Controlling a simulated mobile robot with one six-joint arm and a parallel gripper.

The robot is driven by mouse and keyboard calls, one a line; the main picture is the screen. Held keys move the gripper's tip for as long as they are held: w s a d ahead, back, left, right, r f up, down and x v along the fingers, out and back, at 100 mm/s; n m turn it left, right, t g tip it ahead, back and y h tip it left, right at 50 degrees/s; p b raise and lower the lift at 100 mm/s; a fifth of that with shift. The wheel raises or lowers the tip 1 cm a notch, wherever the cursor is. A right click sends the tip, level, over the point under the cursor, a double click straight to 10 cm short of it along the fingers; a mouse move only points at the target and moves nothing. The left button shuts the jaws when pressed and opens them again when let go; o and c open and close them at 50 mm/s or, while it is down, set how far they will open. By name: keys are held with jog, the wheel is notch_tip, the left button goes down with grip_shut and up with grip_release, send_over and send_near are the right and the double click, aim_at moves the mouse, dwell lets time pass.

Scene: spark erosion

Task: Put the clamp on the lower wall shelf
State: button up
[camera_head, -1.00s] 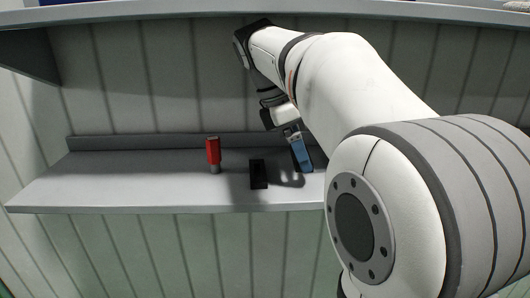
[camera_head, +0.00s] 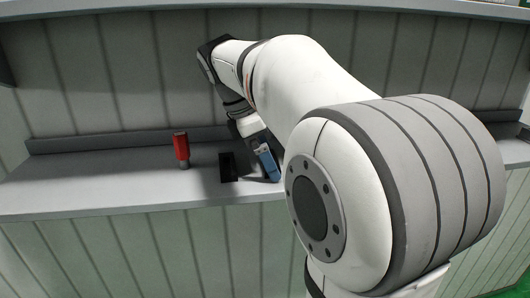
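The lower wall shelf (camera_head: 110,190) is a long grey board against the panelled wall. My gripper (camera_head: 254,140) is over the shelf, right of its middle, and points down. A blue and grey object (camera_head: 266,161), which I take to be the clamp, hangs tilted at its end and moves with it. My gripper seems shut on it, though the fingers are mostly hidden. The clamp's lower end is at or just above the shelf top; I cannot tell if it touches.
A red cylinder with a grey tip (camera_head: 181,149) stands on the shelf to the left. A black block (camera_head: 228,167) is close to the left of the clamp. The shelf's left part is clear. An upper shelf (camera_head: 150,11) runs overhead. My arm hides much of the right side.

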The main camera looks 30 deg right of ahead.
jog(key=shift+w+a+r, duration=0.1)
jog(key=shift+a+r, duration=0.1)
jog(key=shift+r, duration=0.4)
jog(key=shift+w+a+r+b, duration=0.15)
jog(key=shift+w+a+r, duration=0.05)
jog(key=shift+a+r, duration=0.3)
jog(key=shift+w+a+r+b, duration=0.15)
jog(key=shift+a+r, duration=0.25)
jog(key=shift+a, duration=0.1)
jog(key=w+a, duration=0.1)
jog(key=a, duration=0.2)
jog(key=w+a, duration=0.1)
jog(key=a, duration=0.3)
jog(key=w+a, duration=0.1)
jog(key=a, duration=0.2)
jog(key=shift+a+b, duration=0.15)
jog(key=shift+b, duration=0.15)
